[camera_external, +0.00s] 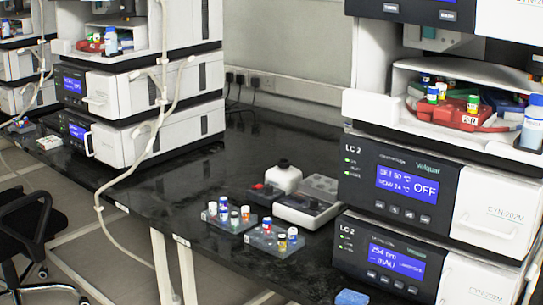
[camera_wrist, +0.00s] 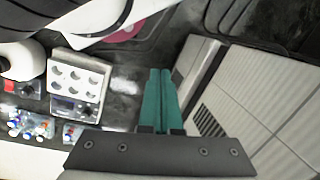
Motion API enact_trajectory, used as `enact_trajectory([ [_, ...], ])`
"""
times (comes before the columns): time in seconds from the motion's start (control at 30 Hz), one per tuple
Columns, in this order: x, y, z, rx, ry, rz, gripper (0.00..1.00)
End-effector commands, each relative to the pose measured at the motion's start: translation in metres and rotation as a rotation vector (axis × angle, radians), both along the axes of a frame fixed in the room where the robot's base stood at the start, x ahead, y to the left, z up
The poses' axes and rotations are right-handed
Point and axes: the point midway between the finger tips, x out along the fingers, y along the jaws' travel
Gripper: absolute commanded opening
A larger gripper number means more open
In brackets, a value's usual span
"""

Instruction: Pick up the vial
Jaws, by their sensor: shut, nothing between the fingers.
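Several small vials with coloured caps stand in two clear racks on the dark bench. More vials, such as a green-capped one (camera_external: 473,104), stand in a red holder on the right stack. In the wrist view the bench vials (camera_wrist: 27,126) are small at lower left. My gripper (camera_wrist: 160,72) has green fingers, closed together with nothing held, right of and apart from those vials. It does not show in the external view. Which vial is meant cannot be told.
Instrument stacks flank the bench; the right one has a lit front panel (camera_external: 405,187). A blue block (camera_external: 351,297) lies near the front. Open bench lies left of the racks.

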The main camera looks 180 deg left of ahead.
Motion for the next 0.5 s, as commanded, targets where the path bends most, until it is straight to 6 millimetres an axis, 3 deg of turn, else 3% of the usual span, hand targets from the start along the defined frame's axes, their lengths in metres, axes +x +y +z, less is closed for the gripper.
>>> enact_trajectory([
  [0.37,0.0000,0.0000,0.0000,0.000,0.000,0.000,0.00],
  [0.5,0.0000,0.0000,0.0000,0.000,0.000,0.000,0.23],
])
